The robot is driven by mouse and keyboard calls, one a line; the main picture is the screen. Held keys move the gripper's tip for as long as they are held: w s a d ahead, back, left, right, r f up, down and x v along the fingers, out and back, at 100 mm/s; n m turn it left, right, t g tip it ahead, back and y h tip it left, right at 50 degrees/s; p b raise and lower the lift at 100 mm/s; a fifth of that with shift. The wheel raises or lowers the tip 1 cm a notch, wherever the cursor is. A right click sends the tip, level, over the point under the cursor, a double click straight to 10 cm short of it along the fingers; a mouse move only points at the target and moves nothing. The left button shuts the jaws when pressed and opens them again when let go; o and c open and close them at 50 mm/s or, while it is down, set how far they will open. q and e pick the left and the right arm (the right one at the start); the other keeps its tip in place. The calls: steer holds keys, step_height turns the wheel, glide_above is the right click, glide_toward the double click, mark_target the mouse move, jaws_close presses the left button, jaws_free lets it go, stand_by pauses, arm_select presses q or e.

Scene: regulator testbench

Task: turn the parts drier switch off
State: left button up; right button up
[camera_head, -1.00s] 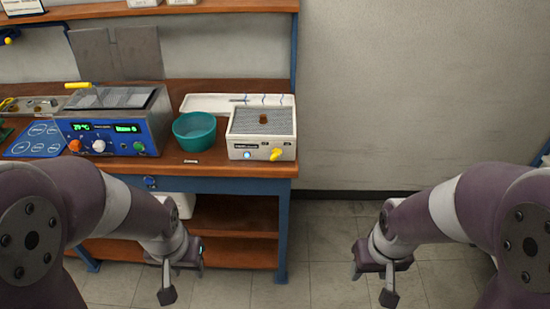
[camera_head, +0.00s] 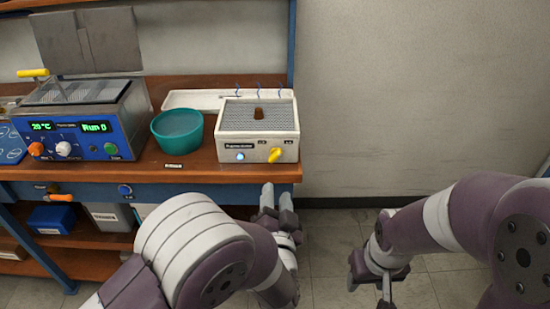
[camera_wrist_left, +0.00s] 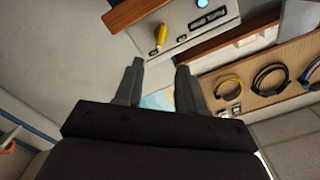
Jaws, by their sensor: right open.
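The parts drier (camera_head: 230,119) is a white box with a grey mesh top at the right end of the bench. Its front has a lit blue lamp (camera_head: 240,157) and a yellow switch knob (camera_head: 275,155), tilted. In the left wrist view the yellow knob (camera_wrist_left: 161,36) shows beyond the fingertips, near the lamp (camera_wrist_left: 202,3). My left gripper (camera_head: 277,191) is open and empty, below and in front of the drier, apart from the knob; its fingers also show in the left wrist view (camera_wrist_left: 160,68). My right gripper (camera_head: 370,287) is open and empty at the lower right, away from the bench.
A teal bowl (camera_head: 177,131) stands left of the drier, and a blue heated bath (camera_head: 85,140) with knobs stands further left. A white tray (camera_head: 190,98) lies behind. The bench's front edge (camera_head: 230,173) is close to my left gripper. Floor right of the bench is clear.

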mark_target(276, 158)
arm_select(q)
steer(key=w, duration=1.2)
steer(key=shift+w+r, duration=0.1)
steer(key=shift+w, duration=0.2)
jaws_close()
